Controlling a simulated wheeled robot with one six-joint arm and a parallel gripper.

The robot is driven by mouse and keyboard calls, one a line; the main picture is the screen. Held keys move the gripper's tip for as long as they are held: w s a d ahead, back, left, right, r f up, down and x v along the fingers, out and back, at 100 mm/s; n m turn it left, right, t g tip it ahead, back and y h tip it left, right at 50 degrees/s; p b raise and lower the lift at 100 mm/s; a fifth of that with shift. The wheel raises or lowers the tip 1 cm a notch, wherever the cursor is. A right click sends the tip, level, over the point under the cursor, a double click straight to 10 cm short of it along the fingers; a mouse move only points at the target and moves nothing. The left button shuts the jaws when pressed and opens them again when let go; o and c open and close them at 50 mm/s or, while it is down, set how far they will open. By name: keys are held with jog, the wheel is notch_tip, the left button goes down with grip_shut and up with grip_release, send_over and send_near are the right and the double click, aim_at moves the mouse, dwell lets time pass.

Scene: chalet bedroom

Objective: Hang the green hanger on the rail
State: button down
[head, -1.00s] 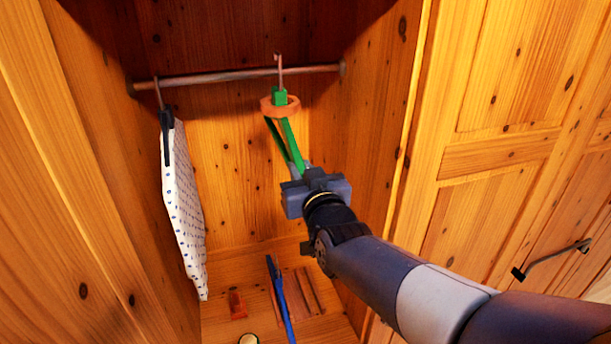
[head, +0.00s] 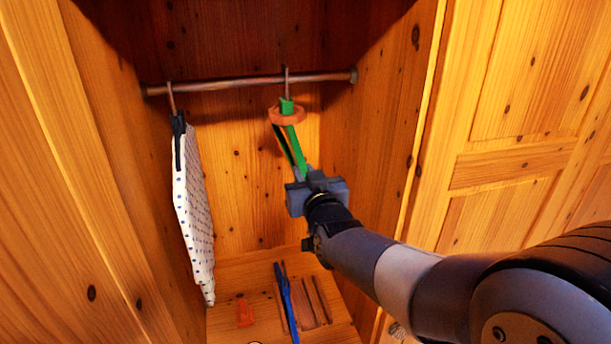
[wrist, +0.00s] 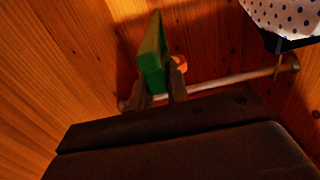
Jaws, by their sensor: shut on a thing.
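A white dotted cloth (head: 193,215) hangs on a dark hanger at the rail's left. A blue hanger (head: 287,305), an orange item (head: 245,313) and a slatted wooden piece (head: 312,300) lie on the wardrobe floor. Wooden walls stand close on both sides.

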jog(key=shift+f, duration=0.1)
dwell(0.3)
jog(key=c, duration=1.3)
grip_release()
jog(key=shift+s, duration=0.1)
jog(key=b+v, duration=0.3)
jog(key=v, duration=0.7)
jog(key=shift+s, duration=0.35)
